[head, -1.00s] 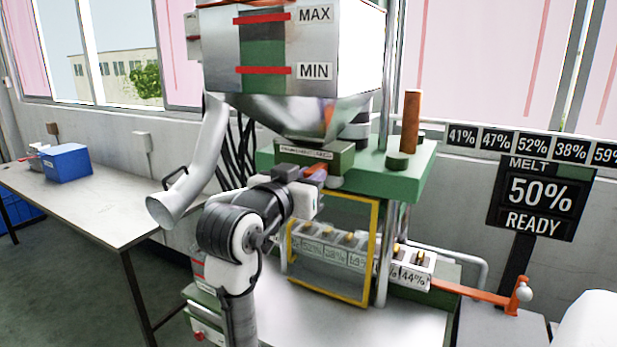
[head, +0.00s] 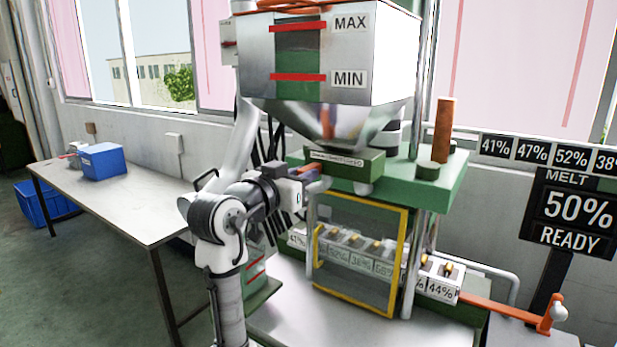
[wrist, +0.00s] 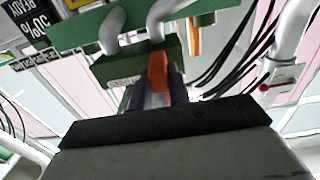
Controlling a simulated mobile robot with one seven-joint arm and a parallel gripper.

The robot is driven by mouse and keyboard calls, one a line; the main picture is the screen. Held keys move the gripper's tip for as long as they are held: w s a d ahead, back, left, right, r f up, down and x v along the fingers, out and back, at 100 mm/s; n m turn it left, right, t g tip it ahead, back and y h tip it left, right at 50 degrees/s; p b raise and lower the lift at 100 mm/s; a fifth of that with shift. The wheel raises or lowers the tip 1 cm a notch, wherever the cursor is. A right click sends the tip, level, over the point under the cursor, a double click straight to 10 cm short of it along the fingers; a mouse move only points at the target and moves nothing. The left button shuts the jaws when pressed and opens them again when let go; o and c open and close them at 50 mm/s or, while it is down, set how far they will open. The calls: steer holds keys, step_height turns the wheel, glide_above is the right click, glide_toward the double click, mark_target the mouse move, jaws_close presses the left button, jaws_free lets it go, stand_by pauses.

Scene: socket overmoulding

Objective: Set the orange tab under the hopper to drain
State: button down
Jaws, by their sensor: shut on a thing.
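The hopper (head: 345,60) is a steel bin with MAX and MIN marks, tapering down to a green block (head: 352,172) with a label strip. My gripper (head: 306,172) is at the left end of this block, below the hopper's cone. In the wrist view the orange tab (wrist: 158,72) stands between the dark purple fingers of my gripper (wrist: 154,98), which are shut on it. The tab is mostly hidden by the fingers in the head view. The label on the block is too small to read.
A yellow-framed guard (head: 402,262) stands below, over several labelled sockets. A green shelf (head: 440,185) carries an orange cylinder (head: 444,130). A melt sign (head: 568,205) reads 50% READY. A side table (head: 120,215) with a blue bin (head: 102,160) is at left.

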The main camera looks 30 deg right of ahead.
steer(key=shift+w+a+r, duration=0.15)
steer(key=shift+w, duration=0.05)
steer(key=c, duration=1.3)
jaws_free()
steer(key=shift+w, duration=0.1)
steer(key=b+v, duration=0.4)
steer(key=v, duration=1)
